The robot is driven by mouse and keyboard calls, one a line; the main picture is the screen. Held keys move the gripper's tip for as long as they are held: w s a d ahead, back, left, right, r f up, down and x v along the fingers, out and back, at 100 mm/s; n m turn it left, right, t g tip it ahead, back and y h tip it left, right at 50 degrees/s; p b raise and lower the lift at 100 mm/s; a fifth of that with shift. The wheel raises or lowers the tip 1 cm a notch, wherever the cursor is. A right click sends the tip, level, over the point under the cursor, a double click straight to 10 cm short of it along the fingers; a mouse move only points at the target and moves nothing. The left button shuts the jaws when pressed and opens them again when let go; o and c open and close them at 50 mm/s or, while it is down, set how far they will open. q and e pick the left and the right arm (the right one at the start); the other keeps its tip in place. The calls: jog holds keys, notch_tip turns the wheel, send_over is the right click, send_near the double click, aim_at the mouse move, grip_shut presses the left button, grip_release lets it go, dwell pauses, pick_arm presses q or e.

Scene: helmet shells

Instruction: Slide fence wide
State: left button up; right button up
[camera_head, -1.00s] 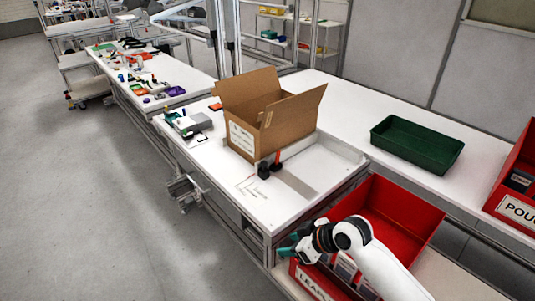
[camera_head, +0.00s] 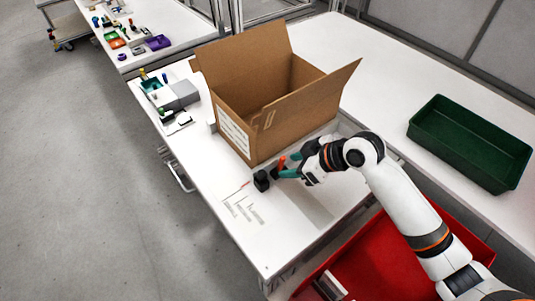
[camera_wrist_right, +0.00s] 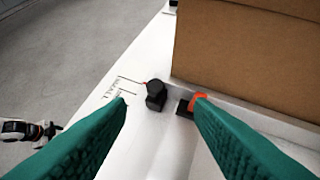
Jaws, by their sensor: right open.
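The fence handle (camera_head: 282,161) is an orange upright piece on a black base, beside the front corner of the open cardboard box. In the right wrist view the orange handle (camera_wrist_right: 197,99) shows just at the right fingertip; I cannot tell whether they touch. A pale raised bar (camera_wrist_right: 265,117), apparently the fence, runs from it along the box. A black knob (camera_head: 262,181) stands beside the handle, and shows between the fingers in the wrist view (camera_wrist_right: 155,90). My right gripper (camera_head: 284,173) is open, with teal fingers. A probable left arm end (camera_wrist_right: 28,130) is too small to read.
The cardboard box (camera_head: 250,115) stands on the white table close behind the handle, flaps up. A red bin (camera_head: 385,260) is below the right arm; a green tray (camera_head: 470,145) stands right.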

aim_at(263, 173)
jog(key=x, duration=0.7)
jog(key=shift+s+a+p, duration=0.1)
jog(key=shift+s+p, duration=0.25)
jog(key=shift+s, duration=0.05)
jog(key=x, duration=0.3)
jog(key=shift+w+a+f, duration=0.15)
jog(key=shift+f, duration=0.05)
jog(key=shift+a+f, duration=0.1)
jog(key=shift+f, duration=0.1)
jog(key=shift+w, duration=0.1)
jog(key=shift+c, duration=0.3)
pick_arm(q)
jog(key=shift+g, duration=0.3)
jog(key=s, duration=0.4)
jog(key=shift+a+r, duration=0.1)
jog(key=shift+r, duration=0.3)
pick_arm(e)
grip_shut()
